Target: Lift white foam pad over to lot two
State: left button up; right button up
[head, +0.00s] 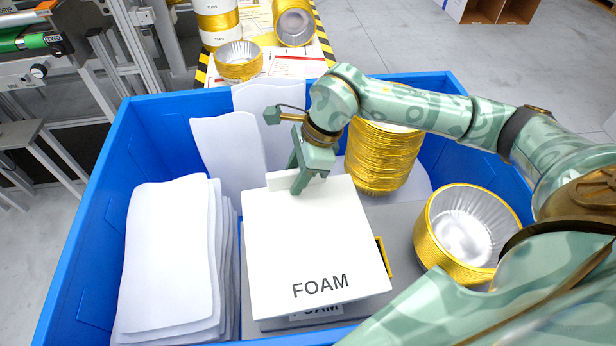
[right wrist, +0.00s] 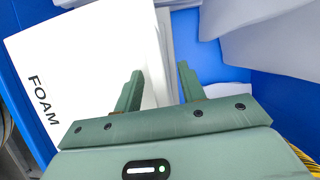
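My right gripper (head: 302,180) reaches down at that far edge. In the right wrist view, the foam pad (right wrist: 90,55) is at the left, and the gripper's two fingers (right wrist: 160,72) are apart. One finger is over the pad and the other is beyond its edge. Contact with the pad cannot be told. My left gripper is not in view.
White sheets (head: 172,255) are stacked at the left inside the blue bin (head: 120,190), with more standing at its back. Gold foil cups are stacked at the back right (head: 382,155) and right (head: 462,230). A table with cups and papers (head: 290,65) is beyond the bin.

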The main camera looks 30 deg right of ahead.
jog(key=shift+f, duration=0.1)
grip_shut()
dwell(0.4)
